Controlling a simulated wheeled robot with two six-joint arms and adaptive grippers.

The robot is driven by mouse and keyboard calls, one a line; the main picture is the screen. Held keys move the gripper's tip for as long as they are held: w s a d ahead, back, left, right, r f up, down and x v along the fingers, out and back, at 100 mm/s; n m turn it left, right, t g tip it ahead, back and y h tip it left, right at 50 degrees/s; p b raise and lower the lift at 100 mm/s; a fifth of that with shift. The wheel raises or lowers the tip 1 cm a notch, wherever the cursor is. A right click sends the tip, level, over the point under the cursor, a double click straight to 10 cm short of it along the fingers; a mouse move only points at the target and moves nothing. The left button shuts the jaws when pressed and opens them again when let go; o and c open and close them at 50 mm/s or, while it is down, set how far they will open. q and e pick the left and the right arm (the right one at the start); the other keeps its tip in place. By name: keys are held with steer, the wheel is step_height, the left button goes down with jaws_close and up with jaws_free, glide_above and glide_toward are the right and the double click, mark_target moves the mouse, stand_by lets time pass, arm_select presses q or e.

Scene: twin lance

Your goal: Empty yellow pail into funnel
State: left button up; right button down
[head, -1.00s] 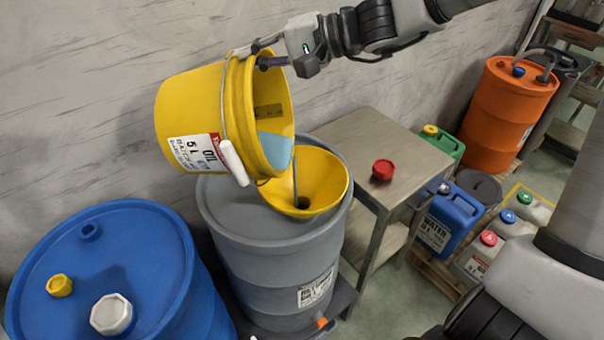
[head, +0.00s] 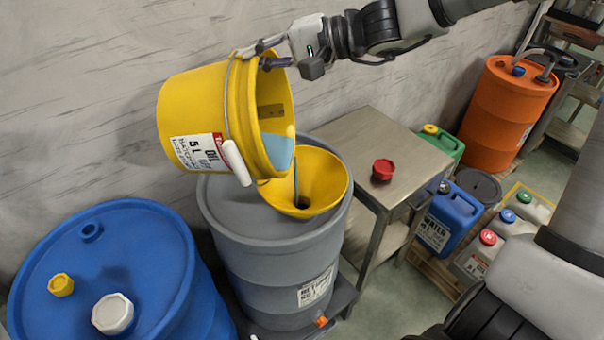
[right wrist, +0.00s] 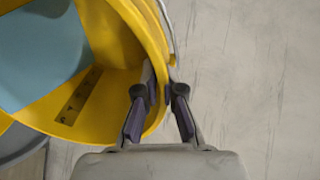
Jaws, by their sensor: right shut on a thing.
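The yellow pail (head: 190,105) hangs tilted, its mouth facing right and down over the yellow funnel (head: 327,180). Blue-grey liquid (head: 279,150) shows inside the pail, and also in the right wrist view (right wrist: 35,50). A thin stream (head: 295,182) runs from the pail's lip into the funnel. The funnel sits on top of the grey drum (head: 235,210). My right gripper (head: 262,56) is shut on the pail's upper rim; the right wrist view shows its fingers (right wrist: 156,100) on either side of the rim wall. My left gripper is not in view.
A blue drum (head: 130,255) stands at the left front. A metal table (head: 375,140) with a red cap (head: 383,170) is right of the grey drum. A blue canister (head: 452,212) and an orange drum (head: 510,110) stand farther right. A wall is behind the pail.

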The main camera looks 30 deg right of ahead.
steer(key=shift+s+d+r+y+p, duration=0.3)
steer(key=shift+s+d+p, duration=0.35)
steer(key=shift+p, duration=0.15)
stand_by(1.9)
steer(key=shift+s+d+r+t+y+p, duration=0.15)
steer(key=shift+s+d+t+y+p, duration=0.15)
steer(key=shift+s+d+t+p, duration=0.35)
steer(key=shift+s+d+r+t+y+p, duration=0.1)
steer(key=shift+s+d+t+y+p, duration=0.25)
steer(key=shift+p, duration=0.6)
stand_by(2.5)
